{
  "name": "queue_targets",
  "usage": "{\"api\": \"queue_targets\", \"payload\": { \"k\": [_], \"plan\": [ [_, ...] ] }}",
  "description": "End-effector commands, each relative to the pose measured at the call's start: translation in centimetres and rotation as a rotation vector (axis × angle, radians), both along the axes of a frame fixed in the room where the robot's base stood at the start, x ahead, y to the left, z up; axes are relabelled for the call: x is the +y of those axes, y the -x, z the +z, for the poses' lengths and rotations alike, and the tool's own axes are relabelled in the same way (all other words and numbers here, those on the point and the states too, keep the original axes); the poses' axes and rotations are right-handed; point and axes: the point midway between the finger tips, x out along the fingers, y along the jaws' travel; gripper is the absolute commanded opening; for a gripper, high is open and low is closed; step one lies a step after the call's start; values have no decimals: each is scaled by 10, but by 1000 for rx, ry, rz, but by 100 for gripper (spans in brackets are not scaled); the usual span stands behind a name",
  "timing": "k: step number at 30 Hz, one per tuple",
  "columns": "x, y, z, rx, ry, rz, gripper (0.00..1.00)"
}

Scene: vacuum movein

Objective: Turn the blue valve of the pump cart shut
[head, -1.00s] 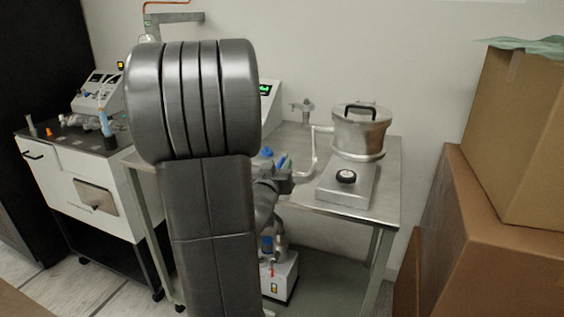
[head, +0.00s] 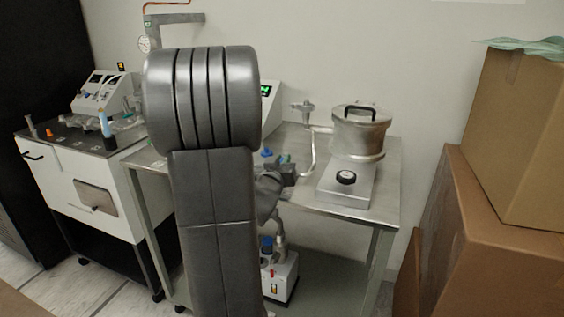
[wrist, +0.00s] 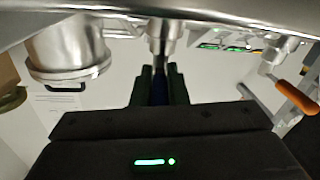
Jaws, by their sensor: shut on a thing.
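My gripper (head: 286,161) is over the steel table, left of the steel pot, and mostly hidden behind my own arm in the head view. A metal pipe fitting (wrist: 165,38) lines up just beyond the fingers. The angle of the handle is hard to read between the fingers. The white cart (head: 55,180) with a black top stands at the left in the head view.
A steel pot (head: 358,132) stands on a base with a black knob at the table's right. A curved pipe (head: 313,150) runs close to my gripper. Cardboard boxes (head: 510,240) crowd the right side. A small white pump (head: 282,277) is under the table. An orange handle (wrist: 295,96) shows in the wrist view.

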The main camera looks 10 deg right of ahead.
Motion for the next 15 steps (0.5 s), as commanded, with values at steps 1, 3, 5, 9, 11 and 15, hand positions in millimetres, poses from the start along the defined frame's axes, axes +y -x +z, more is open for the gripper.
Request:
{"api": "queue_targets", "payload": {
  "k": [1,3,5,9,11,15],
  "plan": [
    [0,0,1,0,-1,-5,0],
    [1,-1,3,-1,0,-21,0],
    [3,-2,4,-4,-2,-43,0],
    [4,-4,4,-3,-1,-98,0],
    [5,-3,3,-2,0,-117,0],
    [5,-3,1,0,0,-135,0]
  ]
}}
